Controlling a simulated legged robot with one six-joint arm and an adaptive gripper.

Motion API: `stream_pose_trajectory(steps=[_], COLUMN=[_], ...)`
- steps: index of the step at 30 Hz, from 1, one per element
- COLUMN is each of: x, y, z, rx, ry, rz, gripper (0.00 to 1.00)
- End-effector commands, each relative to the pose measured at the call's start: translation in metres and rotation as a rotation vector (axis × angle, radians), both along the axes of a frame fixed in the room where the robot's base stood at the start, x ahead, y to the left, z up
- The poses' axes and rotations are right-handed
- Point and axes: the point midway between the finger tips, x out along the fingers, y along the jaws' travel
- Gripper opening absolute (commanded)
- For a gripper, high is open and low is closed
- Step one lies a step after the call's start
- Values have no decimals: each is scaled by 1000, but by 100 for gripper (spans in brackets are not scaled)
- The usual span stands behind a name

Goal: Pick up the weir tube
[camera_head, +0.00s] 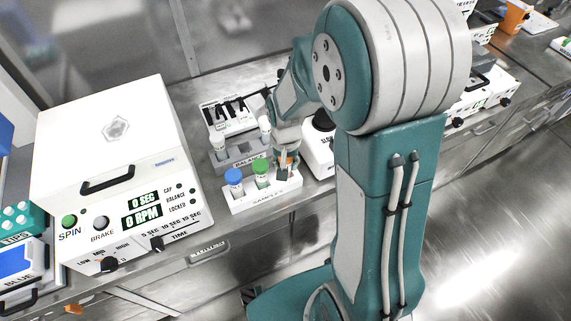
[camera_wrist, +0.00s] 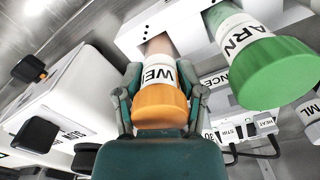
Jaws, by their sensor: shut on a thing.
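The weir tube, with an orange cap and a white label reading "WE", stands between my gripper's fingers in the wrist view (camera_wrist: 160,102). My gripper (camera_wrist: 162,90) is shut on it, one finger on each side. The tube's lower end reaches the white samples rack (camera_wrist: 133,36); I cannot tell whether it is fully seated. In the head view my gripper (camera_head: 287,158) is at the right end of this rack (camera_head: 262,198), and the arm partly hides the tube. A green-capped tube (camera_head: 261,172) and a blue-capped tube (camera_head: 234,181) stand in the same rack to the left.
A grey balance rack (camera_head: 238,156) with white-capped tubes stands behind the samples rack. A large white centrifuge (camera_head: 110,140) stands to the left. A white device (camera_head: 318,150) is close on the right. The green cap (camera_wrist: 278,72) is near my gripper's right finger. The bench's front edge is close.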

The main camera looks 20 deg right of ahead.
Motion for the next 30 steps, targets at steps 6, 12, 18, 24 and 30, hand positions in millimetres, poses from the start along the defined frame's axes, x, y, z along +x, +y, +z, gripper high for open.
stream_pose_trajectory(steps=[6, 12, 18, 24, 30], x=[1, -6, -28, -60, -99], y=[0, 0, 0, 1, 1], z=[13, 39, 66, 96, 113], rx=[0, 0, 0, 0, 0], ry=[-4, -4, -6, -4, -5], rz=[0, 0, 0, 0, 0], gripper=[2, 2, 2, 2, 2])
